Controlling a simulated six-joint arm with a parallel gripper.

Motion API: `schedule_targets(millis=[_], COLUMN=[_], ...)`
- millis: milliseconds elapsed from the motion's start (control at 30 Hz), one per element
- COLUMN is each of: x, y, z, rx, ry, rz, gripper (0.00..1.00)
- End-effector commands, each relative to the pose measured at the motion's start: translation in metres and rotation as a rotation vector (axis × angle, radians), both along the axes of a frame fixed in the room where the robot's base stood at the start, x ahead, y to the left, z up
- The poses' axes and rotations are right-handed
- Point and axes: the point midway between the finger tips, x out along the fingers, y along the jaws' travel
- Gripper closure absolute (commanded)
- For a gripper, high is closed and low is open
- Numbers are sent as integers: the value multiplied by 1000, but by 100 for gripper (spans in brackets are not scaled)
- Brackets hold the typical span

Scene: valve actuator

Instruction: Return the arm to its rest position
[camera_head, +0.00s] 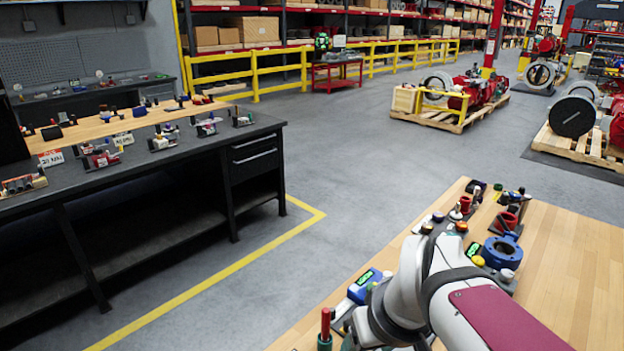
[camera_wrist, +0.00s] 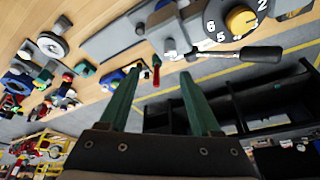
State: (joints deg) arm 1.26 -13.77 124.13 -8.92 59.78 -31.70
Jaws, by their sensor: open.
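My gripper (camera_wrist: 158,103) shows in the wrist view with its two green fingers spread apart and nothing between them. The wrist view is rolled, with the wooden bench top along its upper left. A numbered dial with a yellow knob (camera_wrist: 240,20) and a black-handled lever (camera_wrist: 248,54) are at the upper right of that view, beyond the right finger. In the head view my white and maroon arm reaches over the wooden bench (camera_head: 577,262) at the lower right.
Valve parts line the bench's left edge, including a blue flanged body (camera_head: 502,252) and a blue device with a green display (camera_head: 364,287). The bench's right side is bare. A dark workbench (camera_head: 130,165) with parts stands at the left, across an open grey floor (camera_head: 345,150).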

Motion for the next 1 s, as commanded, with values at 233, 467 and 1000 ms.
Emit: schedule_targets(millis=[233,467,1000], x=[-52,-93,-175], y=[16,22,19], z=[22,-3,-59], rx=[208,303,166], ry=[-162,-75,422], rz=[-328,-515,-639], gripper=[36,36,36])
